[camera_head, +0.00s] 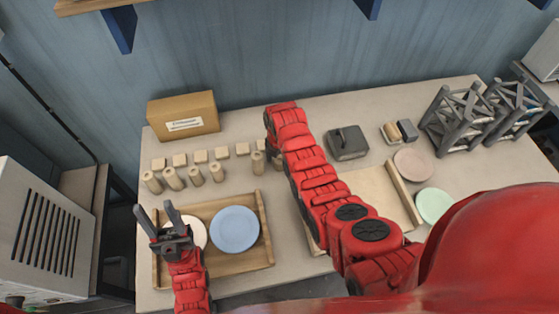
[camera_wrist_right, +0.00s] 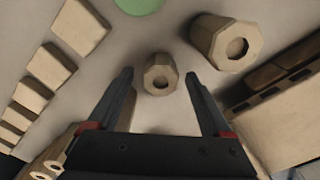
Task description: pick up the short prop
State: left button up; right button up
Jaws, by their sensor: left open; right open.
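In the right wrist view a short octagonal wooden prop (camera_wrist_right: 160,72) with a round hole in its end appears between the open fingers of my right gripper (camera_wrist_right: 159,78), with space on both sides. A larger-looking prop (camera_wrist_right: 217,42) is up and to the right of it, beyond the right finger. In the head view a prop (camera_head: 257,163) stands just left of my right arm, which hides the right gripper's fingers. I cannot tell which of the two this is. My left gripper (camera_head: 155,208) is open and empty over the left end of the wooden tray (camera_head: 266,215).
Several props (camera_head: 195,176) and a row of flat wooden blocks (camera_head: 200,156) stand left of my right arm. A cardboard box (camera_head: 184,117) is behind them. A blue plate (camera_head: 234,229) lies in the tray. Grey racks (camera_head: 460,118) stand at far right.

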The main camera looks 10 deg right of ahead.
jog(key=shift+f, duration=0.45)
jog(key=shift+c, duration=0.3)
grip_shut()
